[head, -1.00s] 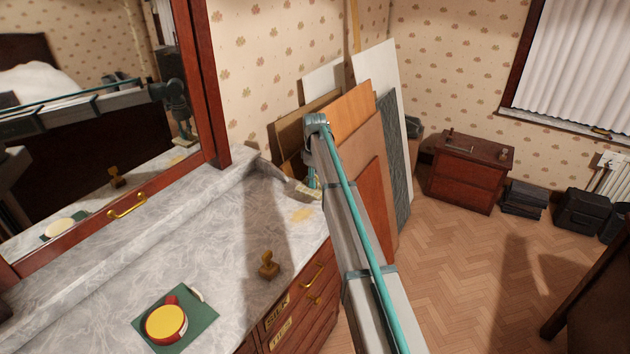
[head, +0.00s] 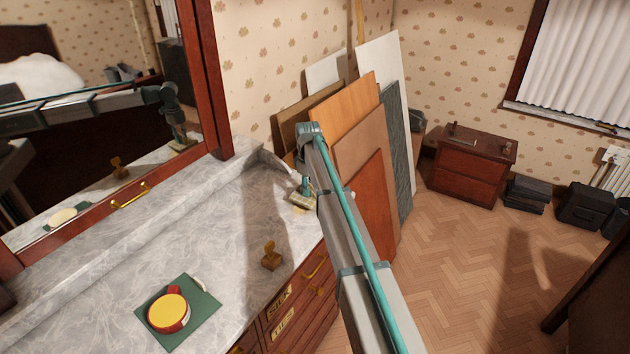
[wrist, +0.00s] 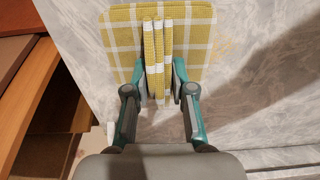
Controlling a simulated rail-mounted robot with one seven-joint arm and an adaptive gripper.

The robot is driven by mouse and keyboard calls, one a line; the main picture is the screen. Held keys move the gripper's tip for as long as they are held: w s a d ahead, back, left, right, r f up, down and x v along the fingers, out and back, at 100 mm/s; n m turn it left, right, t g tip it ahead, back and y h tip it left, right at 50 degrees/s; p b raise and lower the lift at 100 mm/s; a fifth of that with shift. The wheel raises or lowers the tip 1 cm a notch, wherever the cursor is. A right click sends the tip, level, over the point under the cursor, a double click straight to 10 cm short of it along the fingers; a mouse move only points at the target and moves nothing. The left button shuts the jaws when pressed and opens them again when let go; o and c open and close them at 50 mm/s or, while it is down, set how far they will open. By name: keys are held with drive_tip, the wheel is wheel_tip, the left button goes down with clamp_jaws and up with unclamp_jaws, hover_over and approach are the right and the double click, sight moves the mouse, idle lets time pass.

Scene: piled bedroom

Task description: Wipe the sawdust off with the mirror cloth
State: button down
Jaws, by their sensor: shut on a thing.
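The mirror cloth (wrist: 117,30), yellow and white checked, is pinched by its folded middle between the fingers of my gripper (wrist: 159,88) in the wrist view. Its flat part spreads beyond the fingertips, over the grey marble top. In the head view the cloth (head: 301,201) is low at the far right end of the marble dresser top (head: 130,255), with my gripper (head: 307,187) upright above it. It looks at or very near the surface; contact is hard to tell.
A wooden stamp (head: 271,256) stands on the marble nearer the front edge. The mirror frame (head: 213,70) rises behind. Boards (head: 345,115) lean beyond the dresser's right end. Middle marble is clear.

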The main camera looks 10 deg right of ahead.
drive_tip(key=s+a, duration=0.8)
drive_tip(key=shift+s+p, duration=0.4)
drive_tip(key=shift+f, duration=0.15)
drive_tip(key=shift+f, duration=0.7)
drive_tip(key=shift+f, duration=0.25)
drive_tip(key=shift+w+d, duration=1.95)
drive_tip(key=shift+w, duration=0.25)
drive_tip(key=shift+w+d, duration=2)
drive_tip(key=shift+w, duration=0.2)
drive_tip(key=shift+w+d, duration=1.95)
drive_tip(key=shift+w, duration=0.25)
drive_tip(key=shift+s+r, duration=0.1)
drive_tip(key=shift+r, duration=1.15)
drive_tip(key=shift+f, duration=0.1)
